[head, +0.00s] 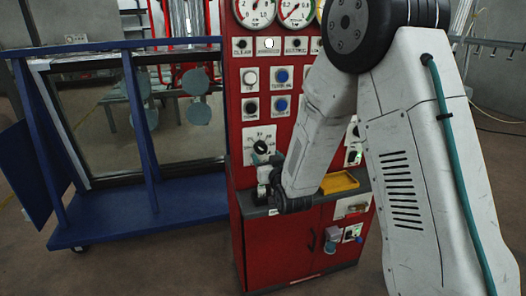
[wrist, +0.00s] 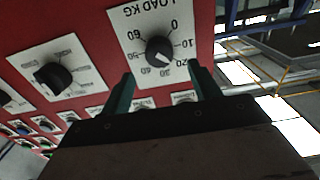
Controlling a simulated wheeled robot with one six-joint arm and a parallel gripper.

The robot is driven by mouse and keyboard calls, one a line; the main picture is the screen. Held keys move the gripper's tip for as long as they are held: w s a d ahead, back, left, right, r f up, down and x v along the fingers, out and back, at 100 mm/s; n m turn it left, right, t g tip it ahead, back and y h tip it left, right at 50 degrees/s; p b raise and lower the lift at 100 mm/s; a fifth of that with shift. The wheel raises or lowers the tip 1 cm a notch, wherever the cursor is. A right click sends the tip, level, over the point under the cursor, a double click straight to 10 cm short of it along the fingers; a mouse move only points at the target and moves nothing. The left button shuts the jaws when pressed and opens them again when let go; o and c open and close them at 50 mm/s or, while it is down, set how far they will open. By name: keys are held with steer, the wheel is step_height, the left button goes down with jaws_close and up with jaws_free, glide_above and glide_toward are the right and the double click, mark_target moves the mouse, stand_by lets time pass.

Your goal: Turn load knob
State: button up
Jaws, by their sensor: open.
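The load knob (wrist: 158,52) is a round black knob on a white plate marked LOAD KG, upside down in the wrist view. Its light pointer mark seems to face the 20 to 30 side of the scale. In the head view the knob (head: 261,147) sits on the red panel, just above my gripper (head: 264,166). My gripper also shows in the wrist view (wrist: 161,69), its two teal fingers apart, one to each side of the knob's lower part. Nothing is between them but the knob and plate. Whether the fingers touch the knob cannot be told.
A second black knob (wrist: 52,77) on a white plate lies left in the wrist view. The red cabinet (head: 290,235) carries gauges, buttons and a yellow tray (head: 339,182). A blue-framed stand (head: 150,205) with a pane stands left of it.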

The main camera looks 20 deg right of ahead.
mark_target(262, 148)
steer(key=shift+w, duration=2.7)
steer(key=c, duration=1)
